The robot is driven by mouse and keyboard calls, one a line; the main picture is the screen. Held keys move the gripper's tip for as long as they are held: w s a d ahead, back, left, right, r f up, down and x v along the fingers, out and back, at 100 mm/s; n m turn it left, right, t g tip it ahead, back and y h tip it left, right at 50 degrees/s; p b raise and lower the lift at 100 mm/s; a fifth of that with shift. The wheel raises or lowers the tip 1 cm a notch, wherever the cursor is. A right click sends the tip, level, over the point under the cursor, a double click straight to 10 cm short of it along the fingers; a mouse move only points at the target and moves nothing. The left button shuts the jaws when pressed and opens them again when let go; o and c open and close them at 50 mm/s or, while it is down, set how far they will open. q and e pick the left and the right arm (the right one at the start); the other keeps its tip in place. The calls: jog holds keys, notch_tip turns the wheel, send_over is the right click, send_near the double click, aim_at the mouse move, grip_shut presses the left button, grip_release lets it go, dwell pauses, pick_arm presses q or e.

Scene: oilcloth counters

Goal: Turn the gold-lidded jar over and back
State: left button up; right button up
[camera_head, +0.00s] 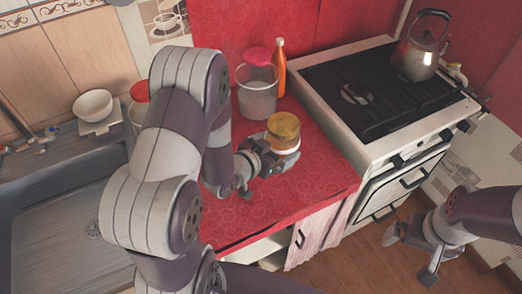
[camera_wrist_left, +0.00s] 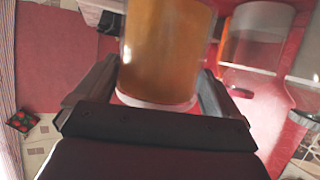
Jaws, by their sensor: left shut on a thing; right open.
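The jar (camera_head: 284,130) shows in the head view over the front part of the red counter, with its gold-brown end up and a pale band lower down. My left gripper (camera_head: 268,160) is shut on it from the left. In the left wrist view the amber jar (camera_wrist_left: 163,50) stands between both fingers, with a pale rim at its near end. I cannot tell whether its base touches the counter. My right gripper (camera_head: 411,256) is open and empty, low at the right, in front of the stove and away from the jar.
A clear canister with a pink lid (camera_head: 257,90) and an orange bottle (camera_head: 279,68) stand behind the jar. A stove (camera_head: 365,90) with a kettle (camera_head: 419,50) is to the right. A sink (camera_head: 60,230) and a white bowl (camera_head: 93,105) are left. The red counter's front is clear.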

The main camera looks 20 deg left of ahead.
pick_arm(q)
notch_tip(320, 180, up, 15)
jog(key=p, duration=1.2)
jog(key=shift+w+d+f, duration=0.1)
jog(key=shift+d+f, duration=0.05)
jog(key=shift+f, duration=0.15)
